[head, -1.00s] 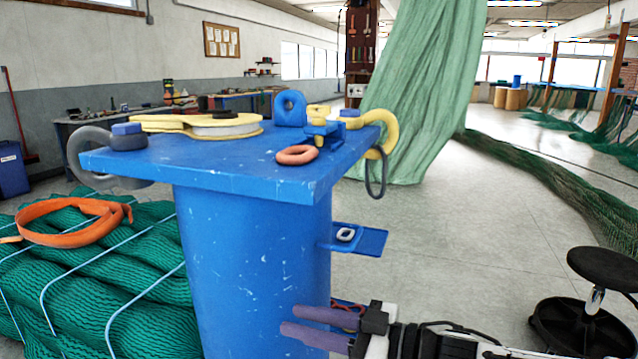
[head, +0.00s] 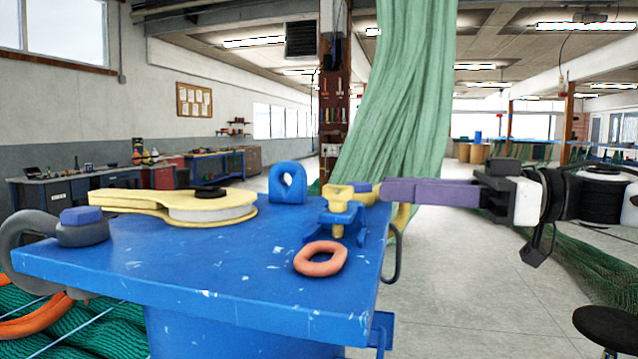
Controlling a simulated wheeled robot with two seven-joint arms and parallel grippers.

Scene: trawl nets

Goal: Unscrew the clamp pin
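A small blue clamp (head: 346,222) with a yellow block and yellow pin part (head: 338,195) stands on the blue table top (head: 200,265) near its right edge. Behind it is a yellow shackle (head: 403,216), with a small blue block by its upper end; most of the shackle is hidden. My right gripper (head: 384,191) comes in level from the right, its purple fingertips close to the shackle's upper end. The fingers overlap in this view, so I cannot tell their gap or whether they touch anything. My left gripper is not in view.
An orange-pink ring (head: 320,258) lies in front of the clamp. A blue lug (head: 287,184) stands behind it. A yellow plate with a pale disc (head: 212,212) and a grey shackle (head: 83,234) are to the left. A dark link (head: 393,256) hangs at the right edge.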

